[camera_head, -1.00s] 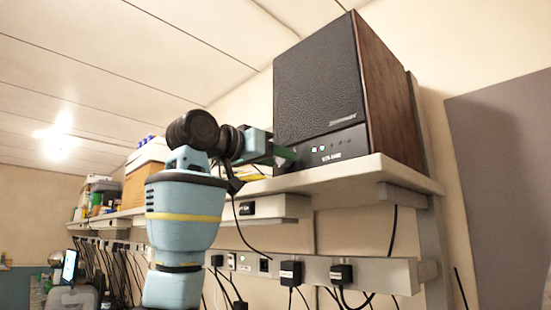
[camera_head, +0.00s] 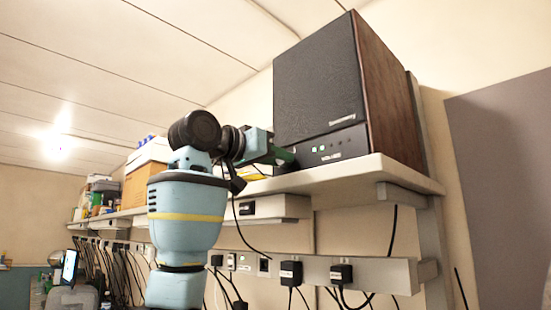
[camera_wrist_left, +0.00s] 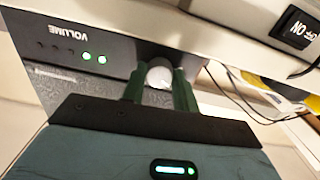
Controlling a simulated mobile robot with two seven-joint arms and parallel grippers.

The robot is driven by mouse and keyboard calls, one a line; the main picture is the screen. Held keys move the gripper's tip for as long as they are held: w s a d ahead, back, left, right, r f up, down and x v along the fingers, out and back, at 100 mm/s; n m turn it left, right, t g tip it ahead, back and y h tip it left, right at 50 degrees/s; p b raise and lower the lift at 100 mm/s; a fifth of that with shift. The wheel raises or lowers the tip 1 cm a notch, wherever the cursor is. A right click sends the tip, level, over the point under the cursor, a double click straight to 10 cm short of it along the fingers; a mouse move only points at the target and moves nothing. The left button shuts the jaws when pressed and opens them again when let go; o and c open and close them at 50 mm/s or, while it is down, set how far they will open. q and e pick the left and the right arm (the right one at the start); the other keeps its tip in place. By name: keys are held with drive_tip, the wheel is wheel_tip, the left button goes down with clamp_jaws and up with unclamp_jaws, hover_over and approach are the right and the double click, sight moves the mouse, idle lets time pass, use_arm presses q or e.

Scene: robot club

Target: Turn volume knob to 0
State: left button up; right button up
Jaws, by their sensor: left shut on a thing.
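The volume knob (camera_wrist_left: 158,75) is a pale round knob on the dark front strip of the speaker (camera_head: 320,85). In the left wrist view it sits between the two green fingers of my left gripper (camera_wrist_left: 159,88), which is shut on it. In the head view my left gripper (camera_head: 284,156) reaches the lower left of the speaker front and hides the knob. The word VOLUME (camera_wrist_left: 70,32) shows upside down beside a row of small lights (camera_wrist_left: 94,58), two lit green and the others dark. My right gripper is not in view.
The speaker stands on a white wall shelf (camera_head: 350,170). Boxes (camera_head: 147,170) stand farther left on the shelf. A power strip (camera_head: 375,275) with plugs and hanging cables runs below. A grey panel (camera_head: 505,180) is at the right.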

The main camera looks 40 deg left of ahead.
use_arm(q)
drive_tip(key=shift+n, duration=4.5)
drive_tip(key=shift+r, duration=0.1)
drive_tip(key=o, duration=1)
drive_tip(key=shift+c, duration=0.2)
drive_tip(key=s, duration=0.8)
drive_tip(key=shift+a, duration=0.3)
drive_tip(key=shift+w, duration=0.1)
